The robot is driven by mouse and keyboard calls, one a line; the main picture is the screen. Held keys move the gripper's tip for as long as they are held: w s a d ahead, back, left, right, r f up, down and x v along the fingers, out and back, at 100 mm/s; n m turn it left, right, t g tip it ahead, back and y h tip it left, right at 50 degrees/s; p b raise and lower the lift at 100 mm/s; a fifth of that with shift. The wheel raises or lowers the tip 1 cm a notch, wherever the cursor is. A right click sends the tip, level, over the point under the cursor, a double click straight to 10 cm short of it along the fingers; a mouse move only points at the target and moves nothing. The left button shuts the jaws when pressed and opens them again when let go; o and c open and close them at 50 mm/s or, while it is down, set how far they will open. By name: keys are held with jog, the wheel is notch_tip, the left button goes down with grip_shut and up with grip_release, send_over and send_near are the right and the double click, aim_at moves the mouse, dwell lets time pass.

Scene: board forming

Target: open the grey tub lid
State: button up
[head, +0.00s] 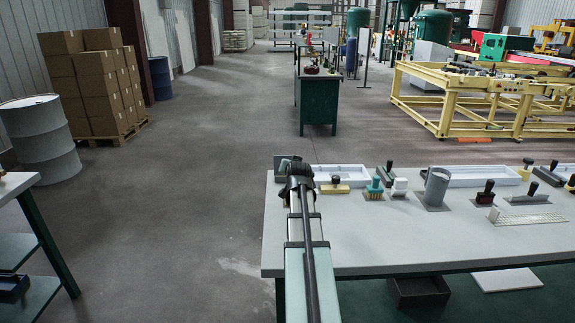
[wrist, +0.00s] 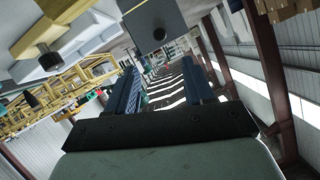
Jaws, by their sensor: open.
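A grey block-like thing (wrist: 153,14) with a dark round spot on its face shows at the top of the wrist view. It may be the grey tub, but I cannot tell its lid apart. In the head view a grey shape (head: 280,162) stands at the table's far left corner, partly hidden by my gripper (head: 299,168). In the wrist view my gripper (wrist: 160,88) is open, its two blue-grey fingers apart with nothing between them. The grey block lies beyond the fingertips, apart from them as far as I can see.
A yellow block with a dark knob (head: 334,187) sits right of my gripper. A teal brush (head: 375,188), a grey cylinder (head: 437,187), stamp-like tools and white trays (head: 485,176) stand farther right. The front of the table (head: 400,240) is clear.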

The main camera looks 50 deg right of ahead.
jog(key=x, duration=1.3)
jog(key=shift+w+d, duration=0.25)
jog(key=shift+w, duration=0.05)
jog(key=shift+f, duration=0.15)
grip_shut()
